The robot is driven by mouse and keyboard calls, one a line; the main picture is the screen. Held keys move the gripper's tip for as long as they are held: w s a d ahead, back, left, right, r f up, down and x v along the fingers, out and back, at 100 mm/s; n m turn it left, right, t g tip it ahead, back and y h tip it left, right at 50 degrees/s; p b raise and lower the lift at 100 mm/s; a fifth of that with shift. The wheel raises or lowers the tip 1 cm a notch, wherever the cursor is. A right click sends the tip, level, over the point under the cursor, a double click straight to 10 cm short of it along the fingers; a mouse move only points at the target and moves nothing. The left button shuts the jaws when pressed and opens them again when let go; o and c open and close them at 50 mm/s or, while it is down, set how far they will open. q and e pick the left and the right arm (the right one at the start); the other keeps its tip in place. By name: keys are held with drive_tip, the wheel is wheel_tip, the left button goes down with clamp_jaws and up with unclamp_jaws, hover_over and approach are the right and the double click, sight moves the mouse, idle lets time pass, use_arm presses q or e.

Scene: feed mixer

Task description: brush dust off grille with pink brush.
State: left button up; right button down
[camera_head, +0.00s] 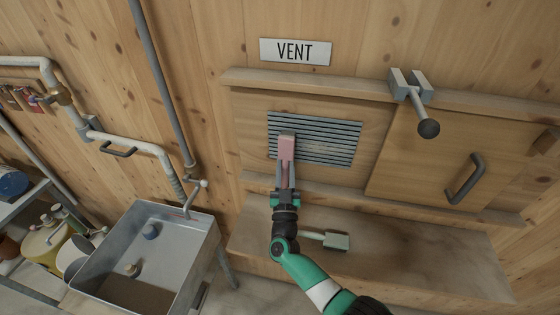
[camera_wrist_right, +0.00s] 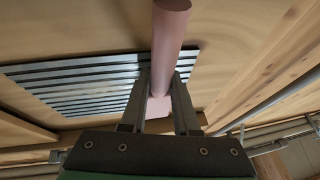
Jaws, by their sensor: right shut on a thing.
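The grille (camera_head: 340,145) is a panel of dark horizontal slats in the wooden wall below the VENT sign (camera_head: 295,51). My right gripper (camera_head: 286,172) is shut on the pink brush (camera_head: 287,147) in front of the grille's left part. The brush's upper end overlaps the slats in the head view; I cannot tell whether it touches them. In the right wrist view the brush's round pink handle (camera_wrist_right: 170,40) rises between the fingers (camera_wrist_right: 160,90), with the grille (camera_wrist_right: 85,80) behind it. I cannot make out dust on the slats. My left gripper is not in view.
A wooden ledge (camera_head: 420,262) below holds a grey-green block-headed tool (camera_head: 336,241) beside my right arm. A wooden panel with a dark handle (camera_head: 465,180) and a ball-ended latch (camera_head: 428,127) stand right of the grille. A metal sink (camera_head: 125,290) and pipes are at left.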

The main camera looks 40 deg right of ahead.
drive_tip(key=shift+s+d+r+p, duration=0.2)
drive_tip(key=shift+s+d+p, duration=0.35)
drive_tip(key=shift+s, duration=0.25)
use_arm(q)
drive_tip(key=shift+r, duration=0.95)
use_arm(e)
drive_tip(key=shift+s+d+f, duration=0.15)
drive_tip(key=shift+s+d, duration=0.05)
drive_tip(key=shift+s, duration=0.05)
drive_tip(key=s+p, duration=0.1)
drive_tip(key=s+d+p, duration=0.1)
drive_tip(key=shift+s+d, duration=0.3)
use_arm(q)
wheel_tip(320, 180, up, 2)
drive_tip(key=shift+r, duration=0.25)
use_arm(e)
drive_tip(key=shift+s+d, duration=0.2)
drive_tip(key=shift+s, duration=0.1)
use_arm(q)
drive_tip(key=shift+p, duration=0.3)
